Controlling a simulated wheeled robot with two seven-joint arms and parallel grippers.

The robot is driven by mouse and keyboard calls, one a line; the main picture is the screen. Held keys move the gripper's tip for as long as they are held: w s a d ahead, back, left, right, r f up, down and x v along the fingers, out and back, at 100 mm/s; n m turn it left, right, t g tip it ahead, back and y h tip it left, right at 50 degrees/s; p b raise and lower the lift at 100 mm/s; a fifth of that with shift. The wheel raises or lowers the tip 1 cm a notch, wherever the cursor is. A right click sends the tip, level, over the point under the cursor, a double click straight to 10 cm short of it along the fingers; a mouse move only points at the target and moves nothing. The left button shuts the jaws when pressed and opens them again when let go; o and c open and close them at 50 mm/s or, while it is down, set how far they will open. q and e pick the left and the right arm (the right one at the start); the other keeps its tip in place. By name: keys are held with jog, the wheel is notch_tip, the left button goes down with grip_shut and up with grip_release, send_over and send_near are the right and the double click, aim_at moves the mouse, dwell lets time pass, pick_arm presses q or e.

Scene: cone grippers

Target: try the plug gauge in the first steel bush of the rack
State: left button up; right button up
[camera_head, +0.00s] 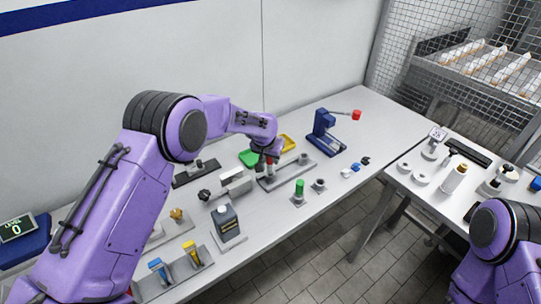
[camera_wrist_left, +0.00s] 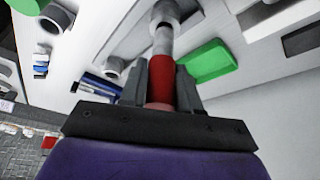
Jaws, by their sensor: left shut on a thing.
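My left gripper (camera_head: 270,155) is shut on the red handle of the plug gauge (camera_wrist_left: 162,75). The steel part of the gauge runs away from the fingers, and it looks upright in the head view. It is over the near left end of the grey rack (camera_head: 289,174). A grey steel bush (camera_head: 303,158) stands at the rack's far right end. In the left wrist view a bush (camera_wrist_left: 115,69) shows left of the gauge. I cannot tell whether the gauge tip is inside a bush or just above it. My right gripper is outside the view.
A green tray (camera_head: 249,158) and a yellow tray (camera_head: 287,143) lie behind the rack. A green-topped piece (camera_head: 299,188) stands in front of it. A blue press (camera_head: 324,133) with a red-knobbed lever is to the right.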

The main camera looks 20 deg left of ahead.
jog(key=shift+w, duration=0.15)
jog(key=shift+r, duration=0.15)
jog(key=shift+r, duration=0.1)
jog(key=shift+p, duration=0.3)
dwell(2.7)
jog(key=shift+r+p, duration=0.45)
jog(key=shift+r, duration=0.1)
dwell(3.1)
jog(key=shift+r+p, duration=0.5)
